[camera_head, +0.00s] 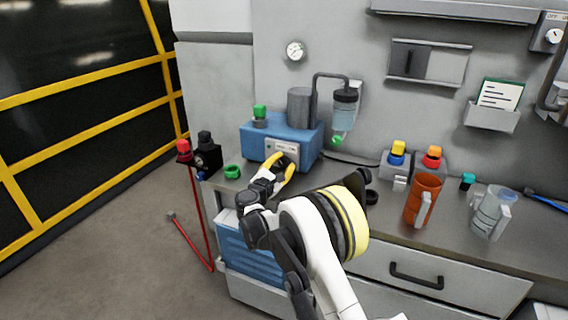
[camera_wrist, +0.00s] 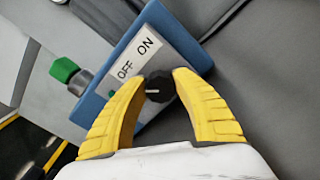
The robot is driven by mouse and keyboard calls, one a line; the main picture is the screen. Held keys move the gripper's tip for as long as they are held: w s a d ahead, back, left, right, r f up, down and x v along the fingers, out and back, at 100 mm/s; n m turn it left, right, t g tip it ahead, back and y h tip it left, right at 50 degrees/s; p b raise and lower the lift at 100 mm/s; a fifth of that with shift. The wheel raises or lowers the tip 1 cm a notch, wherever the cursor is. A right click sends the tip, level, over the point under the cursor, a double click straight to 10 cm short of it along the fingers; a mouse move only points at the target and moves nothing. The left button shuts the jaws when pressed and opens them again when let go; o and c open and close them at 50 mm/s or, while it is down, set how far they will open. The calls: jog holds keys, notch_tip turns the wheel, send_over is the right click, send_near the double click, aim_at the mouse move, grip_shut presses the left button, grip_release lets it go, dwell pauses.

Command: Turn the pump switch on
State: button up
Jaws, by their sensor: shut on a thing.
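The pump is a blue box (camera_head: 308,142) on the bench, with a grey cylinder (camera_head: 299,108) on top. Its front label, marked OFF and ON, shows in the wrist view (camera_wrist: 137,60). The pump switch is a black round knob (camera_wrist: 159,88) with a white line that points left in the wrist view, roughly to the OFF side. My gripper (camera_head: 279,164) is at the pump's front. Its yellow fingertips (camera_wrist: 158,84) are on either side of the knob and shut on it. In the head view my fingers largely hide the knob.
A green ring (camera_head: 232,172) and black and red fittings (camera_head: 205,150) are left of the pump.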

jog(key=m, duration=1.3)
jog(key=shift+f+m, duration=0.1)
jog(key=shift+m, duration=2)
jog(key=o, duration=1.2)
jog(key=shift+s, duration=0.1)
